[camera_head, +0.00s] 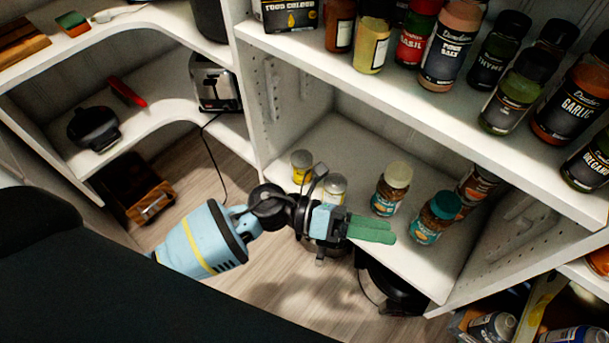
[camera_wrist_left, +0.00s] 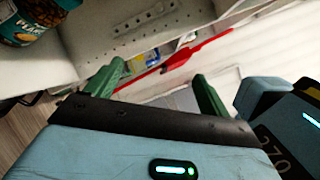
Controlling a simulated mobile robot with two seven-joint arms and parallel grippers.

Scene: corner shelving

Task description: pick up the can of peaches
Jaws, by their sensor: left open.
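Two small cans stand on the middle shelf in the head view: a yellow-labelled can (camera_head: 302,166) and a pale-topped can (camera_head: 334,187), the latter partly hidden behind my left wrist. Their labels are too small to read, so I cannot tell which holds peaches. My left gripper (camera_head: 386,231) has green fingers and hovers in front of the shelf edge, right of both cans and touching neither. In the left wrist view my left gripper (camera_wrist_left: 160,74) is open with nothing between its fingers. My right gripper is not in view.
Right of the cans stand a cream-lidded jar (camera_head: 390,189) and a teal-lidded jar (camera_head: 436,218). Several spice jars (camera_head: 452,45) line the shelf above. A toaster (camera_head: 215,84) is on the left shelf. A dark round appliance (camera_head: 390,290) stands below the middle shelf.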

